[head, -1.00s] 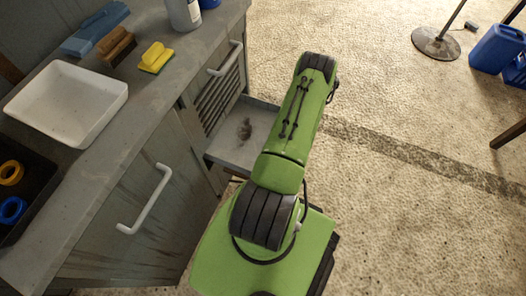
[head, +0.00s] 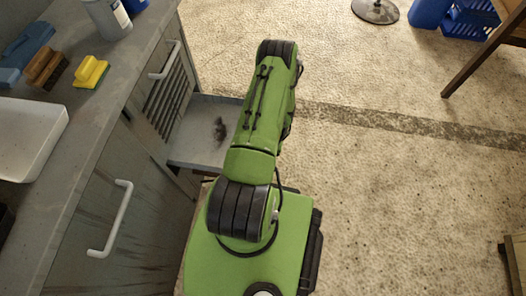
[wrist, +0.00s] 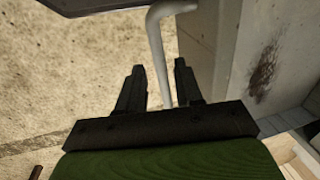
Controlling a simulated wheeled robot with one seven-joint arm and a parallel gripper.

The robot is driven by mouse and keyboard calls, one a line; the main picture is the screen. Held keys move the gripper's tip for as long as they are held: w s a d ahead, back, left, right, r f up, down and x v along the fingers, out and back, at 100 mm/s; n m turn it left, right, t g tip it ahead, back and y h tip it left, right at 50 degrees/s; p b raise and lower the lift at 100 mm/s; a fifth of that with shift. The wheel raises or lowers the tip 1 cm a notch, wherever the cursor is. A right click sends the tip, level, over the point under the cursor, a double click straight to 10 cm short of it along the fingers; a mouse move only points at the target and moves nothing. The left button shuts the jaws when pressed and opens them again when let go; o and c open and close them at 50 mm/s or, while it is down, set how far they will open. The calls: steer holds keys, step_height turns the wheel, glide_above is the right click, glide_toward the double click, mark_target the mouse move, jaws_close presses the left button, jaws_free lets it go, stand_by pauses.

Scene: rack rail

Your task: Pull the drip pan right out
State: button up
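The drip pan (head: 197,146), a shallow grey tray with a dark stain, stands out from the cabinet below a slatted grille in the head view. Its right part is hidden behind my green arm. In the wrist view the stained pan (wrist: 295,60) is at the right, with a pale bent bar handle (wrist: 157,45) at its front. The contact itself is hard to see. In the head view my gripper is hidden by the arm.
The grey cabinet has another door handle (head: 117,220) near my base. On the counter are a white basin (head: 35,135), a yellow sponge (head: 91,72), brushes and a bottle (head: 108,15). The floor to the right is open, with a blue crate (head: 470,20) and table leg farther off.

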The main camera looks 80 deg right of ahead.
steer(key=s+r+p, duration=0.1)
steer(key=r, duration=0.4)
steer(key=s+r+p, duration=0.1)
steer(key=r+p, duration=0.1)
steer(key=r, duration=0.3)
steer(key=r+p, duration=0.2)
steer(key=r, duration=0.3)
steer(key=shift+s+d+r, duration=0.15)
steer(key=shift+s+r, duration=0.1)
steer(key=shift+s, duration=0.15)
